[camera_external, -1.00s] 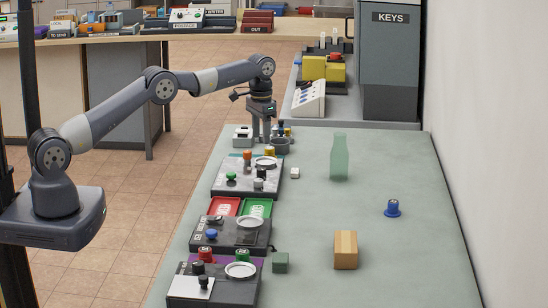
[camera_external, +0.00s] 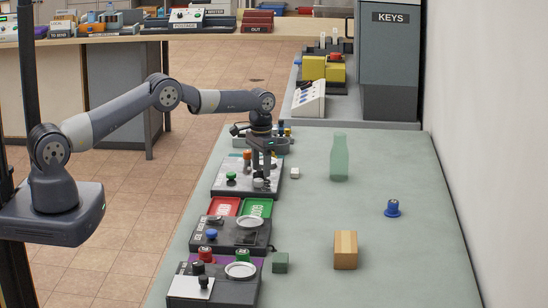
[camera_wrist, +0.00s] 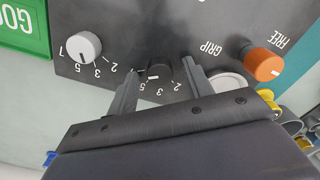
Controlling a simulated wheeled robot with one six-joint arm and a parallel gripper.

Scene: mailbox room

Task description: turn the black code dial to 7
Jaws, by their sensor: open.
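The black code dial (camera_wrist: 159,70) sits on the dark control panel (camera_wrist: 150,25), with white numbers around its lower side in the wrist view. A pale mark shows on its lower edge; I cannot tell which number it meets. My gripper (camera_wrist: 160,76) is open, with one finger on each side of the dial. I cannot tell whether they touch it. In the external view my gripper (camera_external: 262,170) points down over the panel (camera_external: 232,190) and largely hides the dial.
A white dial (camera_wrist: 84,46) and an orange knob (camera_wrist: 264,62) flank the black dial. A green knob (camera_external: 231,177) stands on the same panel. A small white cube (camera_external: 295,173) and a green bottle (camera_external: 339,157) stand to the right.

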